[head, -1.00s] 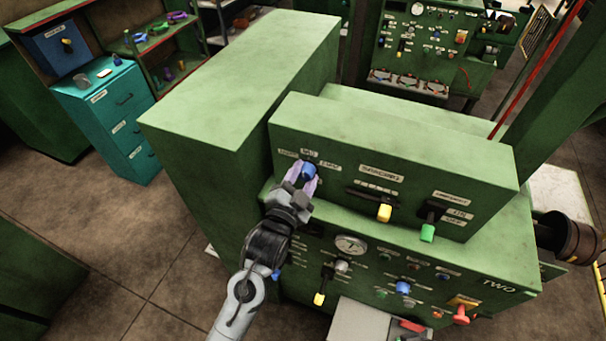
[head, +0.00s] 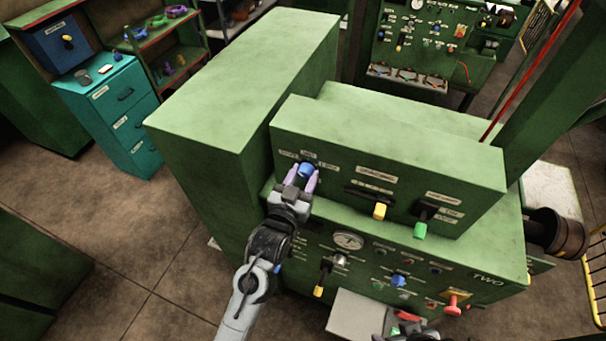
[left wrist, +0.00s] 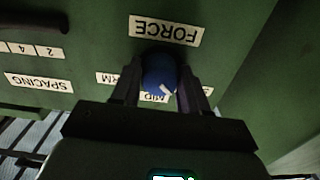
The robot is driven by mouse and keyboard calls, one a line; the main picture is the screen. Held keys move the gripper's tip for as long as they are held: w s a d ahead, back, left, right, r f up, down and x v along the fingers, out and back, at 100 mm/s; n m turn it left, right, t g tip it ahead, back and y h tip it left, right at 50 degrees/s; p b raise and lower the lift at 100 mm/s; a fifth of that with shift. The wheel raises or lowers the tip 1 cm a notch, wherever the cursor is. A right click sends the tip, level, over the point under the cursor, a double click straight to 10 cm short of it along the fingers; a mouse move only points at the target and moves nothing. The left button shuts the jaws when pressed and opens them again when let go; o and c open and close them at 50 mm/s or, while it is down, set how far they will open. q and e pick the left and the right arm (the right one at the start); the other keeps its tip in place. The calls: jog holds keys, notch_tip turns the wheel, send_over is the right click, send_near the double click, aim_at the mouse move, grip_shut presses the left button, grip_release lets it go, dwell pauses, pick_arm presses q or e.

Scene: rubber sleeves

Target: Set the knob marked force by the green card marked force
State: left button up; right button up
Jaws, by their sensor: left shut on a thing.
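The force knob (head: 306,170) is blue and round, on the upper left of the raised green panel. My left gripper (head: 303,182) reaches up to it, with its two fingers on either side. In the left wrist view the gripper (left wrist: 160,88) is shut on the knob (left wrist: 158,72). The FORCE label (left wrist: 166,30) appears upside down there. A white mark on the knob points down in the picture, slightly right, towards the MID label (left wrist: 154,97). The side labels are partly hidden by the fingers. I cannot make out a green force card. A grey part at the bottom edge may be my right gripper (head: 412,331).
A yellow slider handle (head: 380,211) and a green one (head: 420,230) are to the right on the same panel. Below are a gauge (head: 348,241), another blue knob (head: 398,280) and a red knob (head: 452,303). A teal cabinet (head: 125,120) stands back left.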

dwell(0.3)
pick_arm(q)
jog(key=o, duration=1)
jog(key=shift+o, duration=0.2)
jog(key=b+v, duration=0.2)
jog(key=v, duration=0.8)
jog(key=shift+s, duration=0.35)
jog(key=shift+f, duration=0.1)
